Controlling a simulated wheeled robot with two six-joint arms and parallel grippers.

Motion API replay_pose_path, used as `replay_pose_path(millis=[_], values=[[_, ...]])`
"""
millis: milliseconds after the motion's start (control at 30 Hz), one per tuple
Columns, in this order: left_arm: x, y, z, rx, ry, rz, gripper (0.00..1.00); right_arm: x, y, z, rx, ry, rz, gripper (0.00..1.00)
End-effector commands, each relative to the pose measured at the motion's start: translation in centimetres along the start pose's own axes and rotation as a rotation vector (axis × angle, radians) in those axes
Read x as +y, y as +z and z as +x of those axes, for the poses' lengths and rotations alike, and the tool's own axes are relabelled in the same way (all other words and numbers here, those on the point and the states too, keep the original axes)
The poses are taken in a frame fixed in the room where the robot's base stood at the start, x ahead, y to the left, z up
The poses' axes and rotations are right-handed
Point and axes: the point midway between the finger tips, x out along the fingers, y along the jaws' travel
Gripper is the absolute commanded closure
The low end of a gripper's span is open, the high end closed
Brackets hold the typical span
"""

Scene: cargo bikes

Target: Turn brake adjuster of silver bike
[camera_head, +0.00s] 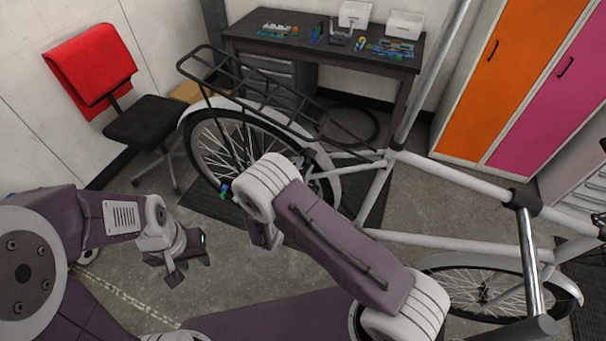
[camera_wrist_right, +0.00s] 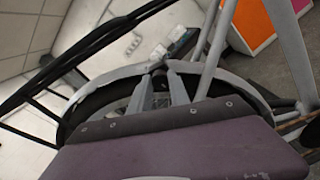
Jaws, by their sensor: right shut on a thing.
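The silver bike (camera_head: 440,168) stands across the view with its rear wheel (camera_head: 235,150) near the middle. The right wrist view shows this wheel's fender (camera_wrist_right: 128,72) and the frame tubes close ahead. The brake area (camera_head: 310,156) is small, and I cannot make out the adjuster. My right gripper (camera_head: 265,236) is by the rear wheel, mostly hidden behind my own wrist. My left gripper (camera_head: 187,266) is open and empty above the floor, left of the wheel.
A black rear rack (camera_head: 262,98) juts over the wheel. A dark workbench (camera_head: 320,52) with tools and white boxes is behind. A black chair (camera_head: 145,120) with a red cloth stands at left, orange and pink lockers (camera_head: 510,75) at right. Floor around my left gripper is clear.

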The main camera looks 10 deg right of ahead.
Motion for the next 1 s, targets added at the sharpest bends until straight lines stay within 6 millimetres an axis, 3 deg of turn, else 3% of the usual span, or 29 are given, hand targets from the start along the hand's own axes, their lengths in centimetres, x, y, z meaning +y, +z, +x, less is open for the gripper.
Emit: replay_pose_path(millis=[33,700,1000], values=[[0.0,0.1,1.3,0.0,0.0,0.0,0.64,-0.3,-0.5,0.0,-0.002,0.001,0.045,1.0],[-0.2,1.2,11.1,0.0,0.0,0.0,0.64,-0.5,-0.6,0.0,-0.002,0.001,0.642,1.0],[-0.3,1.5,14.1,0.0,0.0,0.0,0.64,-0.4,-0.3,0.0,-0.001,0.0,0.795,1.0]])
